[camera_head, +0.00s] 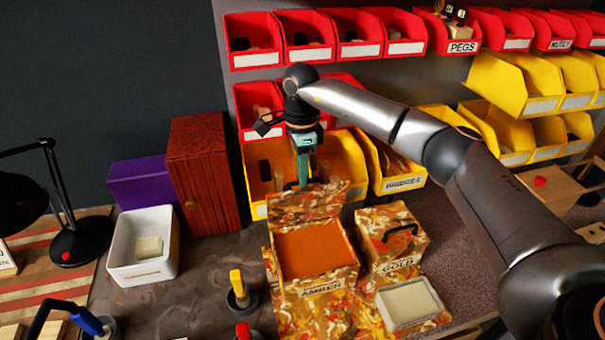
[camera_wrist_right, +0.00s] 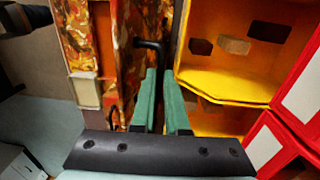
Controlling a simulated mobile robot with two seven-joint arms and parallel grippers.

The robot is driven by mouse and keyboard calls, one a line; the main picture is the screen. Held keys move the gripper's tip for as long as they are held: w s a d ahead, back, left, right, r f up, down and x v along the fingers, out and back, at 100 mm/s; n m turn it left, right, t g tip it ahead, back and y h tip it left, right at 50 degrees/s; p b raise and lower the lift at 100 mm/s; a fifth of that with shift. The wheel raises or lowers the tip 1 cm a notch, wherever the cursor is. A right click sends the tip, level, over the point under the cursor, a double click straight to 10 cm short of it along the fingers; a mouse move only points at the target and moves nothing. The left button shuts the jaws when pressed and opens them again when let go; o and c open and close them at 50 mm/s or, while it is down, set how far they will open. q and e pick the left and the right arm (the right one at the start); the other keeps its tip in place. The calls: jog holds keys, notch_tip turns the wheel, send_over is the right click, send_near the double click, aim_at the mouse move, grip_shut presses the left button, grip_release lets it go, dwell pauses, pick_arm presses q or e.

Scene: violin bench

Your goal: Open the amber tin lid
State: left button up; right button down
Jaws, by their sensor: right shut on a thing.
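The amber tin (camera_head: 318,284), mottled orange and brown with an AMBER label, stands open on the bench. Its orange inside shows. Its lid (camera_head: 307,203) is raised at the tin's back edge, leaning up and back. My right gripper (camera_head: 302,182) is behind the lid, pointing down; the lid hides its fingertips in the head view. In the right wrist view the green fingers (camera_wrist_right: 165,78) are shut on the lid's black handle (camera_wrist_right: 150,45), which stands off the mottled lid (camera_wrist_right: 128,45). The grip itself is partly hidden. My left gripper is not in view.
Yellow bins (camera_head: 347,163) are close behind my right gripper, with red bins (camera_head: 358,36) above. The gold tin (camera_head: 394,240), shut with a black handle, stands right of the amber tin. A white tub (camera_head: 143,273) and dark red cabinet (camera_head: 203,196) are left.

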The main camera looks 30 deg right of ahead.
jog(key=c, duration=1.1)
grip_release()
jog(key=shift+d+f, duration=0.1)
jog(key=shift+f, duration=0.3)
jog(key=shift+o, duration=0.9)
jog(key=shift+r, duration=0.15)
jog(key=shift+s, duration=0.15)
